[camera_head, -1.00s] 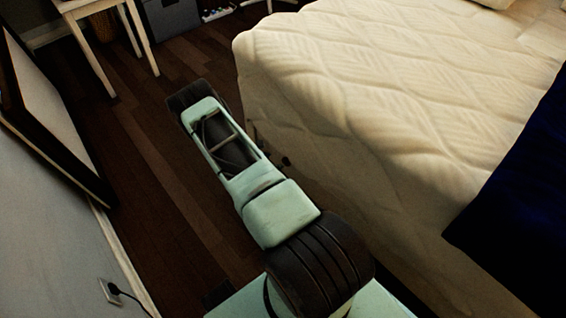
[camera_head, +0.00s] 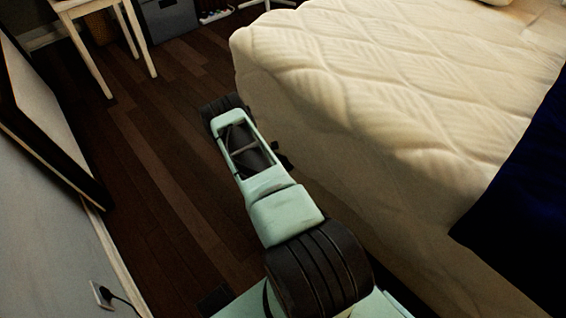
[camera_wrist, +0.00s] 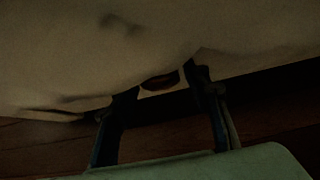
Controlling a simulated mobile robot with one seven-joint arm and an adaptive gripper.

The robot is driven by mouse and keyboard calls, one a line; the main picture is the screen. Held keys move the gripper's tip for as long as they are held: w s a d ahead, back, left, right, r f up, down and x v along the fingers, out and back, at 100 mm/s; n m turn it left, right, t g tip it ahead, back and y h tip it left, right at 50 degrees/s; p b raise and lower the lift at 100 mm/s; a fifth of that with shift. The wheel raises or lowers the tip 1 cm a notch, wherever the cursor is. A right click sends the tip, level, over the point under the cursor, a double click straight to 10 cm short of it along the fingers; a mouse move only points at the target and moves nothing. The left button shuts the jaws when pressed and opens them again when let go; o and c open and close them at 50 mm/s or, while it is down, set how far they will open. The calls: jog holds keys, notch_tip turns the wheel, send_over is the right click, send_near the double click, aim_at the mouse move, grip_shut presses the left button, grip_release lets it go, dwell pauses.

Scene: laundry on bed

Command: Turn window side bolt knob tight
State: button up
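I cannot make out a window or a bolt knob in either view. In the wrist view my gripper (camera_wrist: 160,84) has its two dark fingers spread apart, so it is open. A small brown rounded thing (camera_wrist: 159,80) shows between and beyond the fingertips, at the lower edge of pale fabric. I cannot tell what it is or whether a finger touches it.
The bed's quilted side fills the right, with a dark blue cloth (camera_head: 515,210) on it. Dark wooden floor (camera_head: 150,150) lies open on the left. A framed panel (camera_head: 45,130) leans at the left wall near a plugged outlet (camera_head: 101,294).

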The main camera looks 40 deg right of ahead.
jog(key=c, duration=0.9)
